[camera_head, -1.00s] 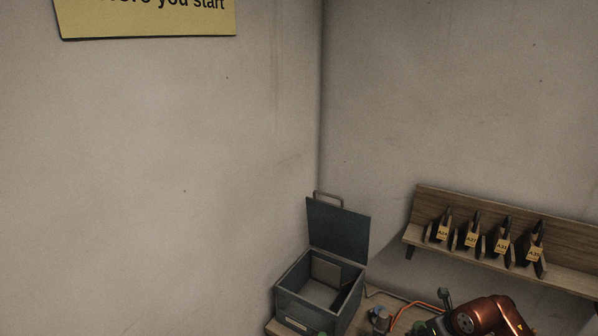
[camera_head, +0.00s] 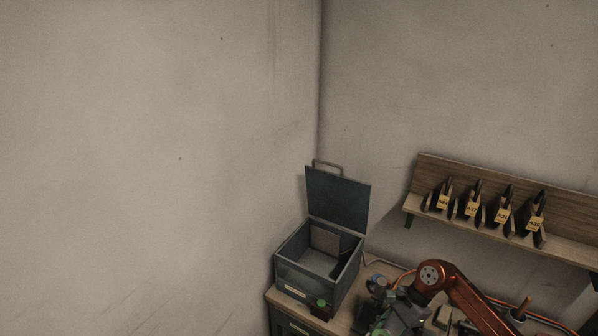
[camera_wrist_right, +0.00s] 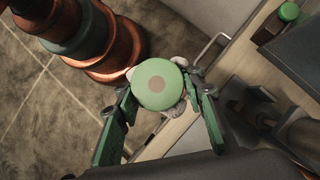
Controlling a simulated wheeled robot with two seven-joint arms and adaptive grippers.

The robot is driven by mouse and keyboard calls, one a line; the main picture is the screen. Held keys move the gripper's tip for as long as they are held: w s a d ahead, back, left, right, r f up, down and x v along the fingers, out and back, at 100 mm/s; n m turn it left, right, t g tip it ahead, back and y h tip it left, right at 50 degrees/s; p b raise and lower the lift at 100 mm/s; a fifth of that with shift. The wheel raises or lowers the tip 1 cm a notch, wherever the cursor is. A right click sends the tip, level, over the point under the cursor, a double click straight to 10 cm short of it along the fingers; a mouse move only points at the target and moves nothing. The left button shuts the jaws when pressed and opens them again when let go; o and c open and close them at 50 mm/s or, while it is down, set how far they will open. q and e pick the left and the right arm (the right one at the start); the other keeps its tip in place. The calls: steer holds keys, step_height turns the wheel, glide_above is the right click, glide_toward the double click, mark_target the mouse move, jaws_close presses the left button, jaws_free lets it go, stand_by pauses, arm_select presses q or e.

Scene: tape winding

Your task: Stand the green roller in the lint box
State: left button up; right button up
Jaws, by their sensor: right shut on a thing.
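The green roller (camera_wrist_right: 157,85) shows end-on in the right wrist view as a pale green disc with a pinkish centre. My right gripper (camera_wrist_right: 160,103) is shut on it, one green finger on each side. In the head view my right gripper (camera_head: 396,316) is low in the picture, to the right of the lint box, with a bit of green (camera_head: 380,332) at the bottom edge. The lint box (camera_head: 302,279) is a dark grey box on the bench, lid raised at the back and inside visible. My left gripper is not in view.
Bench clutter (camera_head: 377,284) sits right of the box. A wall shelf (camera_head: 480,222) holds several labelled items. Bare wall rises on the left.

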steer(key=s+a+r+n+g+h, duration=0.1)
steer(key=s+n+g+h, duration=0.2)
steer(key=n, duration=1)
steer(key=s+h, duration=0.2)
steer(key=s, duration=0.3)
steer(key=shift+s+a+n+g+h+b, duration=0.25)
steer(key=shift+s+n+g+h+b, duration=0.05)
steer(key=shift+s+g+b, duration=0.1)
steer(key=shift+r, duration=0.1)
